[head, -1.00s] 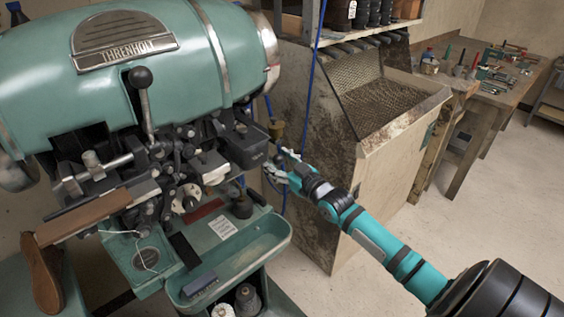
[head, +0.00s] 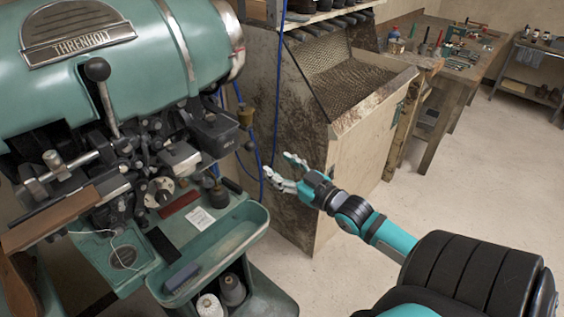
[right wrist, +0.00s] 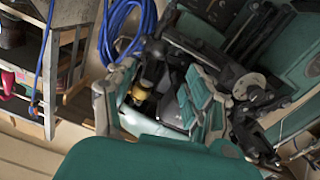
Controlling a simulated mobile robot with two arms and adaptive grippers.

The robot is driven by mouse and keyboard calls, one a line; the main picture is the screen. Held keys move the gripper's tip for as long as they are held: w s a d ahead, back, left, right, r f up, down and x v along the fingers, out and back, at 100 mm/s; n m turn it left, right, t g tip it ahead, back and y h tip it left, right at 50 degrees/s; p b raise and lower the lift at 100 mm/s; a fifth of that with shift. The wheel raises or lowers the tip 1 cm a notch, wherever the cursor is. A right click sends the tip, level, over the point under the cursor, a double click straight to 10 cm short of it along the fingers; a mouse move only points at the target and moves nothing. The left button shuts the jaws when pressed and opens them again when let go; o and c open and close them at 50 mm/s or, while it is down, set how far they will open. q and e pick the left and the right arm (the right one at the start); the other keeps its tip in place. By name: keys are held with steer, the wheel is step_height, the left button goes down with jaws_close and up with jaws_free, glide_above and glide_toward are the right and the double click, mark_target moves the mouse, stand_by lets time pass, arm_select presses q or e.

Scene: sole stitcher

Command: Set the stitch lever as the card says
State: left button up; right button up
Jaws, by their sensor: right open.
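The green stitching machine (head: 120,60) fills the left of the head view. A steel lever with a black ball knob (head: 97,69) stands up at its front, tilted slightly. A small white card (head: 199,221) lies on the green base below; its print is too small to read. My right gripper (head: 276,164) is open and empty, right of the machine's dark block (head: 215,133) and apart from the lever. In the right wrist view, its two fingers (right wrist: 155,98) are spread, with a brass-coloured part and machine parts showing behind them. My left gripper is not in view.
A green tray (head: 240,238) juts out at the machine's front, with thread spools (head: 232,289) below. A blue cable (head: 278,100) hangs behind my right gripper. A dusty cabinet (head: 350,150) stands behind. The floor (head: 470,170) at right is clear.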

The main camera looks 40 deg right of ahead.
steer(key=shift+f, duration=0.1)
steer(key=shift+c, duration=1)
steer(key=a+f+n+b, duration=0.1)
steer(key=a+n, duration=0.1)
steer(key=a+f+n+h+b, duration=0.1)
steer(key=a+f+n, duration=0.1)
steer(key=a+f+n+b, duration=0.1)
steer(key=a+f+n, duration=0.1)
steer(key=a+n, duration=0.1)
steer(key=shift+s+f+h, duration=0.2)
steer(key=shift+s+h, duration=0.1)
steer(key=shift+s, duration=0.05)
jaws_close()
steer(key=a+r+n+h+b, duration=0.2)
steer(key=a+r+n+h, duration=0.1)
steer(key=a+n+h, duration=0.25)
steer(key=w+d+r+p, duration=0.2)
steer(key=w+d+p, duration=0.2)
steer(key=w+d, duration=0.3)
steer(key=shift+w+d+r+n+t+p, duration=0.15)
steer(key=shift+w+d+n+t+p, duration=0.15)
steer(key=shift+w, duration=1.3)
